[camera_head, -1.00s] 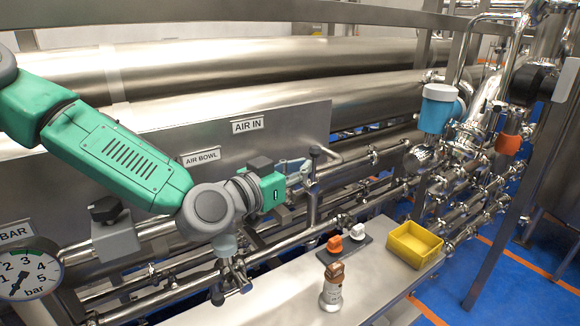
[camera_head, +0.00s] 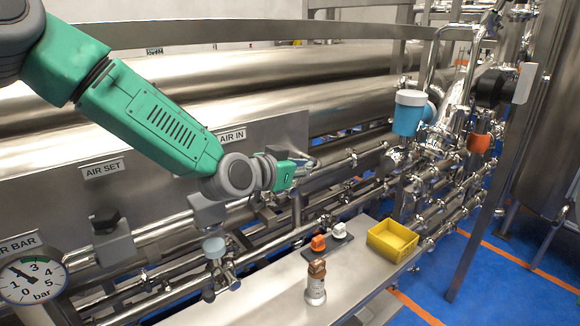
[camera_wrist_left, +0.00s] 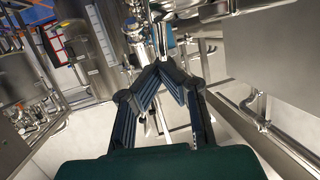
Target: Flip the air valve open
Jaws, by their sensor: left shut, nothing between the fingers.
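The AIR IN label (camera_head: 232,136) is on the steel panel, partly covered by my green left arm. My left gripper (camera_head: 306,169) is shut and empty just right of and below that label, beside the pipework. The air valve and its lever are not clear behind or beside the gripper, so I cannot tell the lever's position or whether the fingers touch it. In the left wrist view the two dark fingers (camera_wrist_left: 158,68) come together at their tips, with steel pipes beyond. The pressure gauge (camera_head: 32,277) at lower left has its needle pointing to the upper left.
An AIR SET label (camera_head: 102,169) and a black-knobbed regulator (camera_head: 106,222) are left of the arm. A steel bench holds a brown-topped fitting (camera_head: 316,284), an orange-and-white pair of parts (camera_head: 319,243) and a yellow bin (camera_head: 391,240). Pipes run close below the gripper.

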